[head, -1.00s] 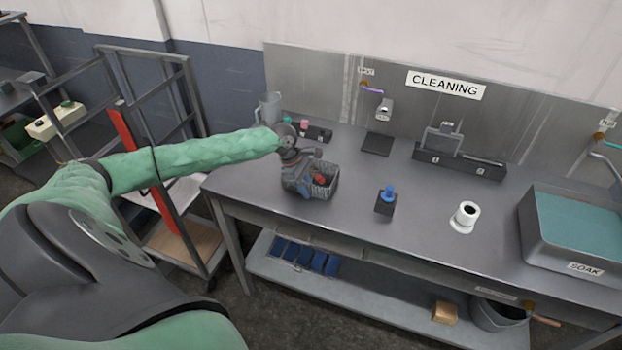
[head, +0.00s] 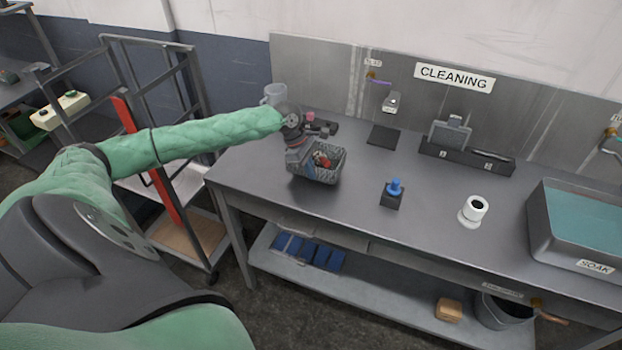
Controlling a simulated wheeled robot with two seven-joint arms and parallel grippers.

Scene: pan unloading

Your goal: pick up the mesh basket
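The grey mesh basket (head: 327,174) is near the left end of the metal table, with red and pale items inside it. My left arm reaches in from the left. My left gripper (head: 298,161) is at the basket's left side, pointing down by its rim. The fingertips are small and partly hidden against the mesh, so I cannot tell whether they are apart or closed on the rim. I cannot tell whether the basket rests on the table or is slightly above it. My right gripper is out of view.
A blue-topped dark block (head: 394,195) and a white cylinder (head: 473,211) stand right of the basket. A soak tub (head: 565,255) is at the far right. A grey jug (head: 274,94) and small dark holder stand behind. The table (head: 345,220) is clear in front.

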